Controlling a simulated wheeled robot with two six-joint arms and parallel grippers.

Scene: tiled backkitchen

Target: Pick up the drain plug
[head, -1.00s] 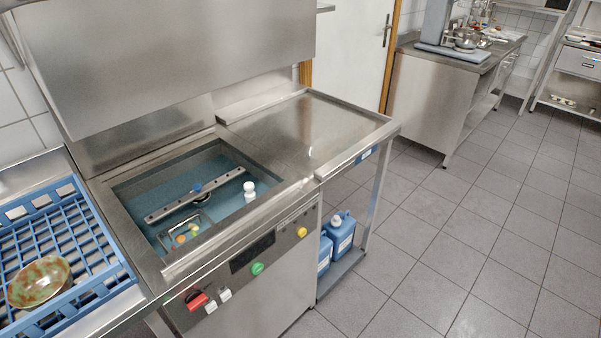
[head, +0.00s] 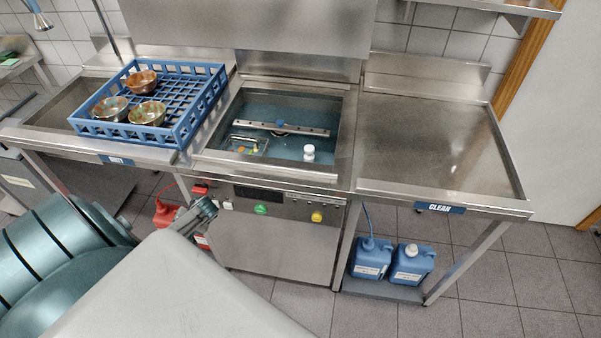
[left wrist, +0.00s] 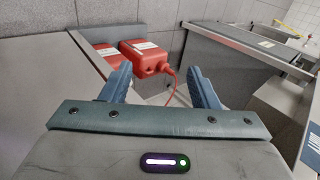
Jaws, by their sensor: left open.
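A white knobbed piece (head: 309,152), which looks like the drain plug, stands upright in the water of the open dishwasher tank (head: 348,125), near its front right. Its lower part is hard to make out. In the head view my left gripper (head: 200,213) is in front of the machine, below its front edge and well apart from the plug. In the left wrist view my left gripper (left wrist: 160,70) is open and empty, facing red canisters under the counter. The plug does not show there. My right gripper is not in view.
A metal bar (head: 281,128) spans the tank, with a small wire basket (head: 246,145) near it. A blue rack (head: 85,128) with bowls stands left. The clean-side counter (head: 430,135) is bare. Blue canisters (head: 370,258) stand below; red canisters (left wrist: 145,58) show at the wrist.

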